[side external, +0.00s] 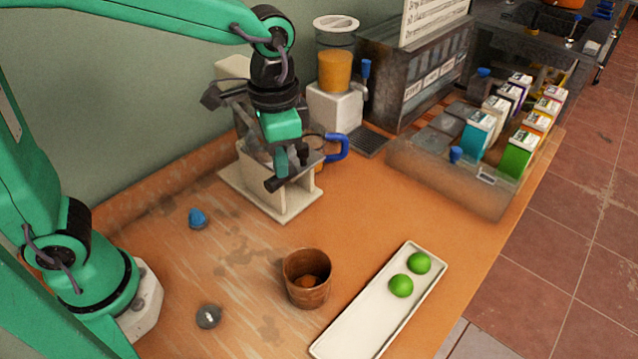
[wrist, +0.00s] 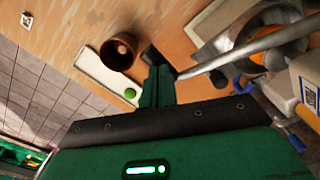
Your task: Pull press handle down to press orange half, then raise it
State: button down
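The juice press stands on the wooden counter, with its pale base (side external: 268,197) and upright partly hidden behind my gripper (side external: 285,172). In the wrist view, the press handle (wrist: 235,54) is a long grey metal bar running from the upper right to my gripper (wrist: 160,68). The bar's end meets my fingers, but I cannot tell whether they are closed around it. Orange colour (wrist: 262,58), likely the orange half, shows in the press beneath the bar, partly covered.
A brown cup (side external: 306,283) and a white tray (side external: 372,315) with two limes (side external: 401,286) stand in front. A blue handle (side external: 340,147) juts out beside the press. A juice dispenser (side external: 335,105) and a carton bin (side external: 440,185) stand behind and right.

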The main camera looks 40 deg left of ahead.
jog(key=shift+a+f, duration=0.35)
jog(key=shift+f, duration=0.35)
jog(key=shift+a+f, duration=0.35)
jog(key=shift+f, duration=0.3)
dwell(3.1)
jog(key=shift+r, duration=0.1)
jog(key=shift+r, duration=4)
jog(key=s+a+f+n+t, duration=0.1)
jog(key=s+a+n+t, duration=0.4)
jog(key=s+a, duration=0.3)
jog(key=shift+s+a+f+n+t, duration=0.3)
jog(key=shift+s+a+n, duration=0.15)
jog(key=shift+a, duration=1.7)
